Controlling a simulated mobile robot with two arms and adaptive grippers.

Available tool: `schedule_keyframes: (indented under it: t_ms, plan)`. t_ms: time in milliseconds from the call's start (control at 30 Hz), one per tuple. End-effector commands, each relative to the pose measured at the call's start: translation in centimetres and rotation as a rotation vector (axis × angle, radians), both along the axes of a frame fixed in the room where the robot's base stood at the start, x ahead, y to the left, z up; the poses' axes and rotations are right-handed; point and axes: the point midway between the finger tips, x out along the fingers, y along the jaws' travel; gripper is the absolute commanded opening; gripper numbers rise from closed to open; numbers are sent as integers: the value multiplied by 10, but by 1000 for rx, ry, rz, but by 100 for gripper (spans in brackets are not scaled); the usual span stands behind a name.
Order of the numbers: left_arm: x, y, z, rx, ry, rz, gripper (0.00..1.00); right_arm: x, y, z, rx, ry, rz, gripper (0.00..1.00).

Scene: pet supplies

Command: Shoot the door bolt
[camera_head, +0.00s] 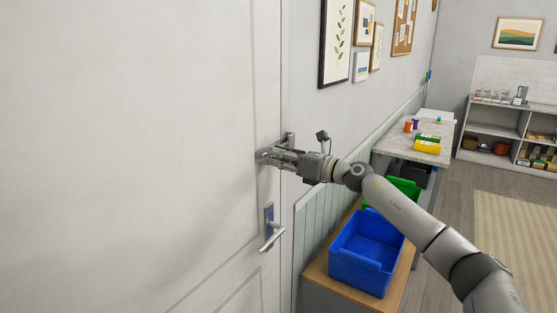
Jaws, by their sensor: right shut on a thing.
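The white door (150,130) fills the left of the view and looks closed against its frame. The door bolt (289,139) is at the door's right edge, mostly hidden by my right gripper. My right gripper (268,156) reaches in from the right and is shut on the bolt. Its fingers lie against the door's edge, so how far the bolt is slid cannot be told. A lever handle (271,236) on a blue-grey plate sits lower on the door. My left gripper is not in view.
A blue bin (366,265) and a green bin (405,188) stand on a wooden-topped bench (317,274) below my right arm. A counter (397,147) with yellow and green items is behind. A shelf unit (492,127) stands far right; the floor before it is clear.

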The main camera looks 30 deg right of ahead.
Motion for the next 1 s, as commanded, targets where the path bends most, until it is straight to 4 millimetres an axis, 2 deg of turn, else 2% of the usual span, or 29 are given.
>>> schedule_keyframes:
  t_ms: [33,267,300,467,833,1000]
  plan:
    - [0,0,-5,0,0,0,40,1,-3,-2,1,-2,-3,0]
    - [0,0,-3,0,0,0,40,1,-3,0,1,-1,-2,0]
    - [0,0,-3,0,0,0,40,1,-3,0,1,-1,-2,21]
    - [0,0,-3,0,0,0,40,1,-3,0,0,-1,-2,42]
    - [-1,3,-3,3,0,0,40,-1,-4,0,0,0,-2,42]
    - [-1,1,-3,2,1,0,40,-11,-9,-2,0,2,-3,42]
